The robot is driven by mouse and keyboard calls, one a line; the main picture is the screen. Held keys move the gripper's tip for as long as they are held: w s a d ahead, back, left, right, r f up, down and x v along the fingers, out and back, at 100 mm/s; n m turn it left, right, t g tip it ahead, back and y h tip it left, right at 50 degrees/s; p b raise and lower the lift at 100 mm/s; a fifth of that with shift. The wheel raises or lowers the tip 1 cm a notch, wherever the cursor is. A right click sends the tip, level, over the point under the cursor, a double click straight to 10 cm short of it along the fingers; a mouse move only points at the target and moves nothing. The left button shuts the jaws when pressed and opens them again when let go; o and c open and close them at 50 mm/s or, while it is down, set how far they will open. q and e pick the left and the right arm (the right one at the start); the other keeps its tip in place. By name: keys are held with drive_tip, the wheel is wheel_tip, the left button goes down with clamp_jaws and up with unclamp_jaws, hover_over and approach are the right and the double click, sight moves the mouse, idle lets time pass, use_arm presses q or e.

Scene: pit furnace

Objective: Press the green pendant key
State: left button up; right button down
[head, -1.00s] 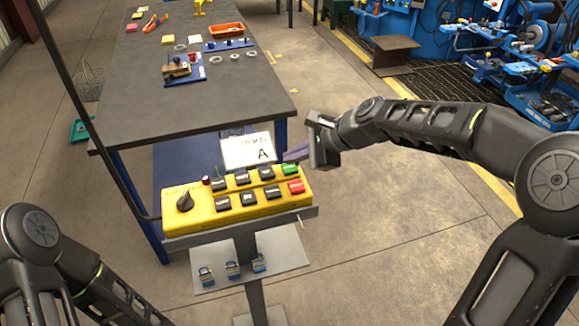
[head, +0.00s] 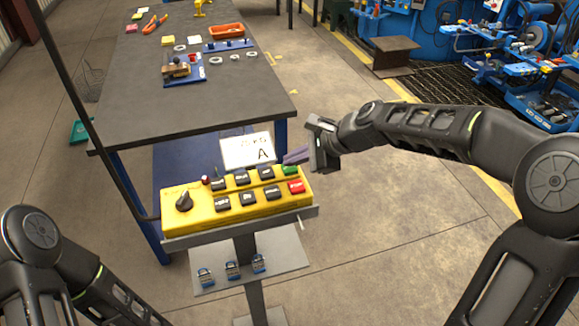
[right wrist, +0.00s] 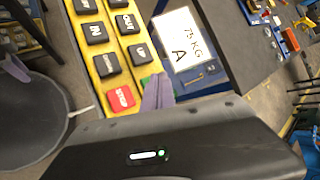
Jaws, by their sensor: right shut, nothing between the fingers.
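The green key (head: 290,169) is at the right end of the back row on the yellow pendant box (head: 272,205). My right gripper (head: 288,160) has its purple-grey fingers shut and empty, pointing left just behind and above the green key. In the right wrist view the fingers (right wrist: 157,98) cover part of the green key (right wrist: 147,83). I cannot tell whether they touch it. The red key (head: 296,187) lies just in front of the green one, and it also shows in the right wrist view (right wrist: 121,98). My left gripper is outside the head view.
Several black keys and a rotary knob (head: 184,201) share the box. A white card marked A (head: 248,151) stands behind it. A grey workbench (head: 190,105) with small parts is beyond. Padlocks (head: 232,270) lie on a shelf below. The floor to the right is open.

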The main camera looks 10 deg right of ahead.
sight(293, 168)
drive_tip(key=shift+f, duration=0.25)
idle(0.4)
drive_tip(key=shift+r+p, duration=0.7)
drive_tip(key=shift+r, duration=0.2)
wheel_tip(293, 168, up, 5)
drive_tip(key=p, duration=0.4)
